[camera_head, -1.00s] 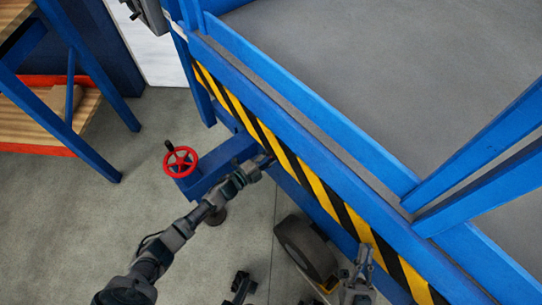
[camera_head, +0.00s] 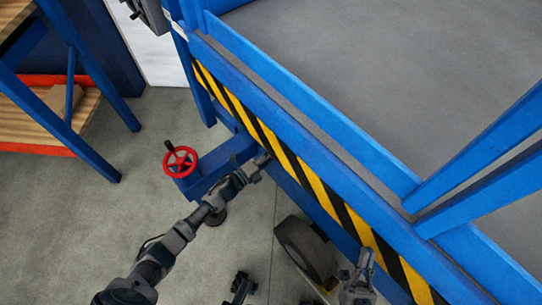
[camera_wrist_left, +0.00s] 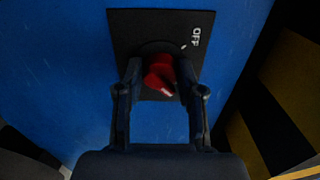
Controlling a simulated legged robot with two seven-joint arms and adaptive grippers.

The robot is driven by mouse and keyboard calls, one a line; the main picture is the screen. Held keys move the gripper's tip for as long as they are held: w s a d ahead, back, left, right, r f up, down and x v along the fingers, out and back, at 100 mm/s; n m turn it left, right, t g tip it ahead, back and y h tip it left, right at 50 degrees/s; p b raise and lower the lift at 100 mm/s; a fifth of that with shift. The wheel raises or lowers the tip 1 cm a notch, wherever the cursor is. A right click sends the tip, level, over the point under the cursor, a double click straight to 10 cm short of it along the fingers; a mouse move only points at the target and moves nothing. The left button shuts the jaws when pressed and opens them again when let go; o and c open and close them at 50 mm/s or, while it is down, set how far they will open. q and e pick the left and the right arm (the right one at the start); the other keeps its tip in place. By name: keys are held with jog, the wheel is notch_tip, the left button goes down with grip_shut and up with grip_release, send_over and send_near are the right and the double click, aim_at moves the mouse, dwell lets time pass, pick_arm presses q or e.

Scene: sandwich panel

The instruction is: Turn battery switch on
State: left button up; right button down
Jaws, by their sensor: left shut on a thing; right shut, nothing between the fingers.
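The battery switch is a red knob (camera_wrist_left: 158,76) on a black square plate (camera_wrist_left: 125,32) fixed to a blue panel. My left gripper (camera_wrist_left: 160,80) is shut on the red knob, one finger on each side. In the head view my left gripper (camera_head: 262,160) reaches the blue machine's side below the striped edge; the switch is hidden there. My right gripper (camera_head: 365,265) is shut and empty, at the bottom near the striped edge, away from the switch.
A red handwheel (camera_head: 180,161) stands on a blue bracket left of my left gripper. A black wheel (camera_head: 305,250) is under the platform. The yellow-black striped edge (camera_head: 320,190) runs diagonally. A blue shelf frame (camera_head: 95,80) stands at left. The grey floor between is open.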

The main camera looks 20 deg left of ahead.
pick_arm(q)
jog(key=shift+s+f, duration=0.2)
jog(key=shift+f, duration=0.3)
jog(key=o, duration=1.1)
jog(key=shift+o, duration=0.2)
jog(key=shift+w+r, duration=0.1)
jog(key=shift+r, duration=0.1)
jog(key=v, duration=1.2)
